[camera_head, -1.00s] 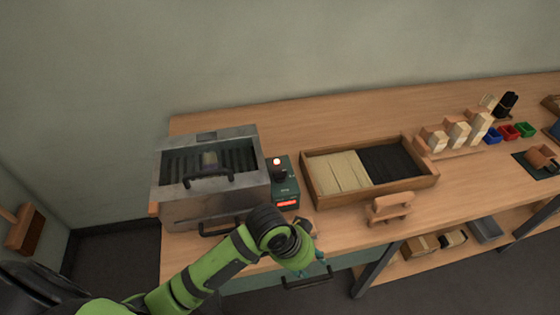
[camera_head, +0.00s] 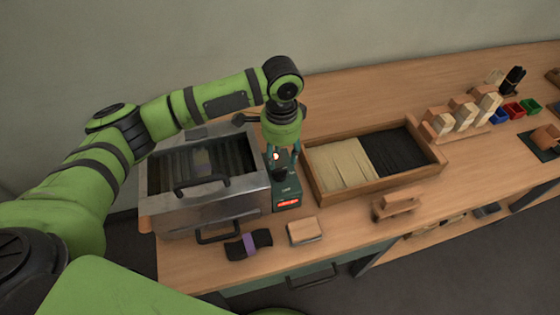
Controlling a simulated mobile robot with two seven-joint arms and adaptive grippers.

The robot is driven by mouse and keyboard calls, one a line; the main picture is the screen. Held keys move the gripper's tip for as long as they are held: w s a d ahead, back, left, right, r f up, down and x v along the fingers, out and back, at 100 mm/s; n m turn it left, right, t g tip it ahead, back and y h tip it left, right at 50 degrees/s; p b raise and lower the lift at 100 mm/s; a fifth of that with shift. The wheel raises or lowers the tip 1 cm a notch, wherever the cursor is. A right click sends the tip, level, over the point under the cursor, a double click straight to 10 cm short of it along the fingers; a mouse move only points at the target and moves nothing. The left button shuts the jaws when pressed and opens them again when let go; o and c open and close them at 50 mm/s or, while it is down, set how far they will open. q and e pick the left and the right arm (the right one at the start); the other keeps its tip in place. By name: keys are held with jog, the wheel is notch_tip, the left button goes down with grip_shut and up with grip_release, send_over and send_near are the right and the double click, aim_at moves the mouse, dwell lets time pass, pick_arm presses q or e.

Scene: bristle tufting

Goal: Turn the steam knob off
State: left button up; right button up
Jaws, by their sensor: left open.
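The steam control box (camera_head: 286,192) is a dark green unit with a lit red display on its front. It stands on the bench against the right side of the metal steam chest (camera_head: 205,205). The steam knob is on the box's top and is largely hidden by my gripper; a small red light shows there. My left gripper (camera_head: 283,152) points down over the box top with its fingers apart, around or just above the knob; I cannot tell whether it touches. My right gripper is not in view.
A wooden tray (camera_head: 440,165) of pale and black bristles stands right of the box. A dark brush with a purple band (camera_head: 249,243) and a wooden block (camera_head: 304,231) lie in front. Wooden blocks (camera_head: 464,113) and coloured bins (camera_head: 513,110) stand farther right.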

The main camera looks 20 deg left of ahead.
aim_at(281, 170)
pick_arm(q)
notch_tip(281, 170, down, 6)
jog(key=shift+r+p, duration=0.1)
jog(key=shift+p, duration=0.4)
grip_shut()
